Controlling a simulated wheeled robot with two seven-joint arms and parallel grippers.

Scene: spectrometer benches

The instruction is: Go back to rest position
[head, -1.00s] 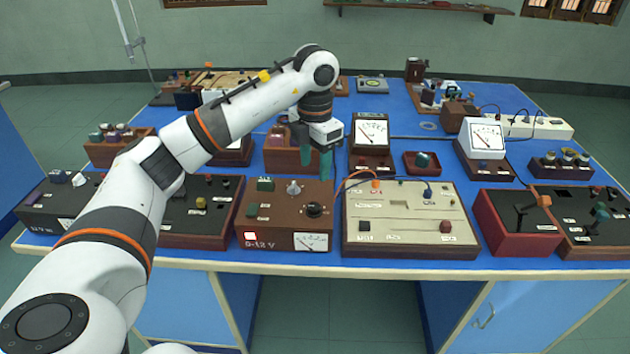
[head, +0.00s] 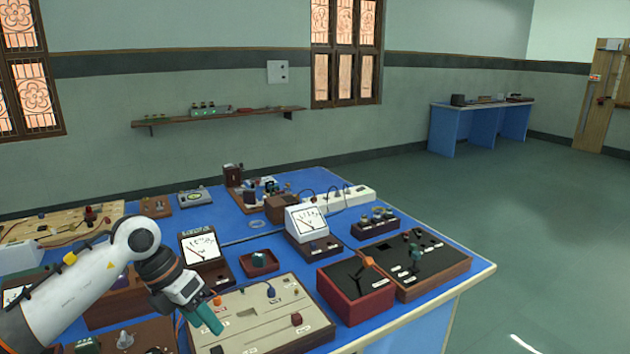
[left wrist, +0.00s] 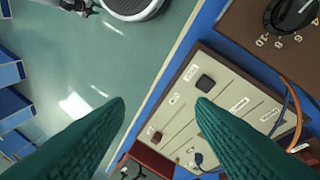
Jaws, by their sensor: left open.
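My left gripper (head: 204,316) comes in from the left over the blue bench, with its green fingers near the left part of a cream-topped circuit board (head: 243,322). In the left wrist view its two green fingers (left wrist: 160,122) stand wide apart with nothing between them. The cream board also shows there (left wrist: 222,92), below and beyond the fingers. The gripper hangs above the board; I cannot tell the exact gap. My right gripper is in neither view.
The blue bench (head: 478,271) carries a red box (head: 355,296), a black-topped switch board (head: 432,268), a white meter (head: 306,222), a small red tray (head: 259,263) and a power strip (head: 346,197). Open floor (head: 540,230) lies to the right. Another blue bench (head: 478,130) stands far back.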

